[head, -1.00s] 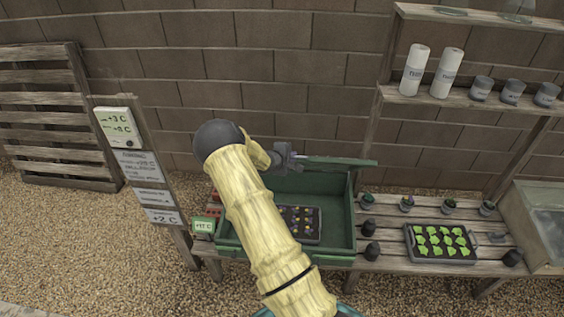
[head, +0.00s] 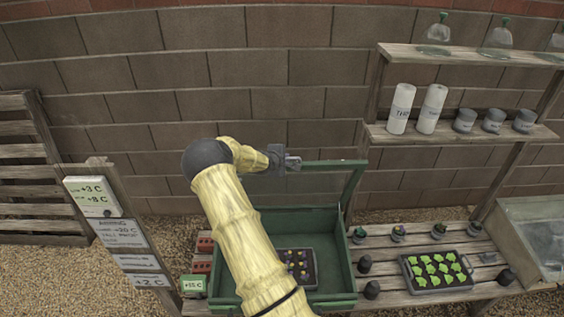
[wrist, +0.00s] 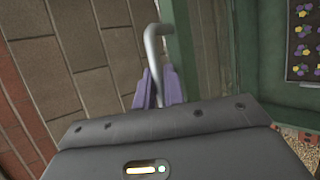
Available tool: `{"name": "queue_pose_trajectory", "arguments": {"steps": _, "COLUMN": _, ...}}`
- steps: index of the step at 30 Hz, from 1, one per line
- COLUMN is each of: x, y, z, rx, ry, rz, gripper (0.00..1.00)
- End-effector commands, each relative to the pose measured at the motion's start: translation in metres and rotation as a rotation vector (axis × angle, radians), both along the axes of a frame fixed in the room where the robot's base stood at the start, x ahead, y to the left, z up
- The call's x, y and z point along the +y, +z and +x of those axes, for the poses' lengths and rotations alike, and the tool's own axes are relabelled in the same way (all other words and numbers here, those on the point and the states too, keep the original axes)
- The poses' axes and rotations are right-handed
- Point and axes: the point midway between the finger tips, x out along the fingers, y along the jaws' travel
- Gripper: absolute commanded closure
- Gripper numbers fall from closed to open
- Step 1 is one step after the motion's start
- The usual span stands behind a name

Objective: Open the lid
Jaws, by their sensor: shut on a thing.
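The lid (head: 336,163) is a green-framed panel on the green box (head: 335,235). It stands raised at the back of the box, tilted up, and the wall shows through its pane. My gripper (head: 294,162) is at the lid's upper edge in the head view. In the wrist view my gripper (wrist: 157,88) has its purple fingers shut around a grey bent bar handle (wrist: 154,48). A dark tray of small yellow and purple flowers (head: 303,268) sits inside the box. It also shows in the wrist view (wrist: 303,45). My arm hides the box's left part.
The box stands on a slatted bench (head: 400,290) with a seedling tray (head: 436,270), small pots and dark weights to its right. A signpost (head: 127,240) stands at left. Shelves with white bottles (head: 401,108) are at the back right, before a block wall.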

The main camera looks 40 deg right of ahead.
Motion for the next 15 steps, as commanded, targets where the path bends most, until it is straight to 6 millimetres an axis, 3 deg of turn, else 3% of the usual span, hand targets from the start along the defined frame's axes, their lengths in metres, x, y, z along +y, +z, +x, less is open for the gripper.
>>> {"name": "queue_pose_trajectory", "arguments": {"steps": 9, "x": 0.0005, "y": -0.0018, "z": -0.0001, "rx": 0.004, "ry": 0.002, "rz": 0.001, "gripper": 1.0}}
{"name": "queue_pose_trajectory", "arguments": {"steps": 10, "x": 0.0004, "y": -0.0018, "z": -0.0002, "rx": 0.004, "ry": 0.002, "rz": 0.001, "gripper": 0.85}}
{"name": "queue_pose_trajectory", "arguments": {"steps": 12, "x": -0.0003, "y": -0.0017, "z": -0.0005, "rx": 0.004, "ry": 0.001, "rz": 0.001, "gripper": 0.72}}
{"name": "queue_pose_trajectory", "arguments": {"steps": 15, "x": -0.0012, "y": -0.0024, "z": -0.0013, "rx": 0.004, "ry": -0.001, "rz": 0.003, "gripper": 0.68}}
